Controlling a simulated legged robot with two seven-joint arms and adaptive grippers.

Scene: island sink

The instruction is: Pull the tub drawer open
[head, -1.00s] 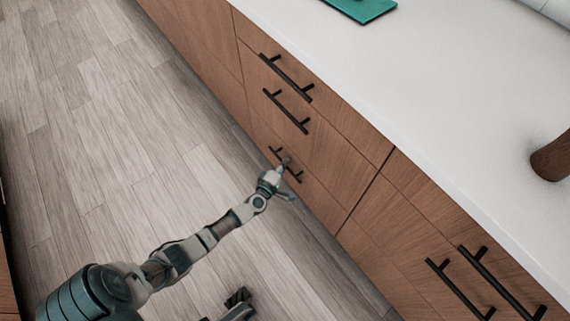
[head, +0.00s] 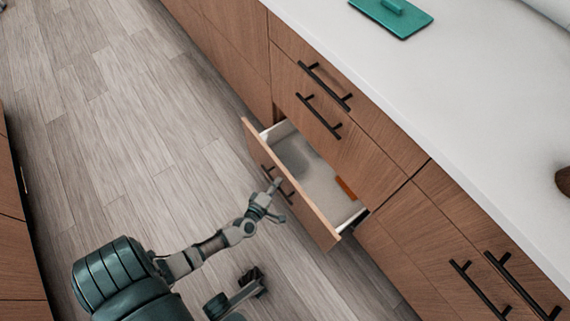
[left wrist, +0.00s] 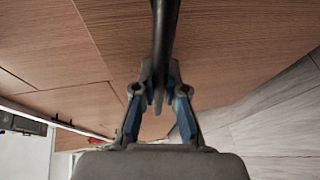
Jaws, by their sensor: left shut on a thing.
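The tub drawer (head: 318,228) is the bottom wooden drawer of the island and stands well open, its pale inside showing. Its black bar handle (head: 289,196) is on the front panel. My left gripper (head: 274,188) is at this handle, outside the drawer front. In the left wrist view, the black bar (left wrist: 166,35) runs down between the two blue-padded fingers of the left gripper (left wrist: 160,97), which is shut on it. The arm partly hides the handle in the head view. My right gripper is not clearly seen.
Two closed drawers with black handles (head: 325,86) (head: 318,116) are above the open one. More closed drawers stand at the lower right. A small orange-brown piece (head: 346,188) is at the drawer's inner right side. A green object (head: 392,14) lies on the white counter (head: 470,90). Wooden floor (head: 130,150) is clear to the left.

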